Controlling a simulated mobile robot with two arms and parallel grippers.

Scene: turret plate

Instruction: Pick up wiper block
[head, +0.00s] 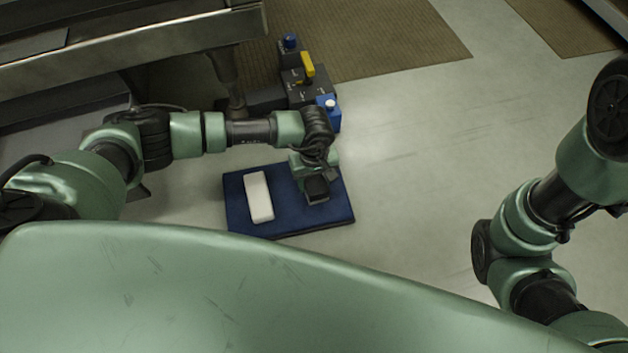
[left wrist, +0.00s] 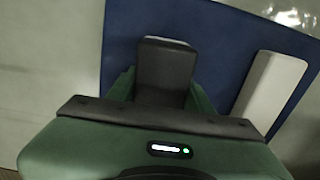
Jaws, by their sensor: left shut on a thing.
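A dark grey block (head: 317,188) with a paler edge, which I take for the wiper block, is at the right part of the blue mat (head: 284,212). My left gripper (head: 314,172) reaches down over the mat and is shut on this block. In the left wrist view the block (left wrist: 166,72) sits between the green fingers, its light edge pointing away. I cannot tell whether it touches the mat or is just above it. A white oblong block (head: 258,197) lies on the mat to the left; it also shows in the left wrist view (left wrist: 270,88). My right gripper is out of view.
A metal bench (head: 150,42) is at upper left. The floor right of the mat is clear.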

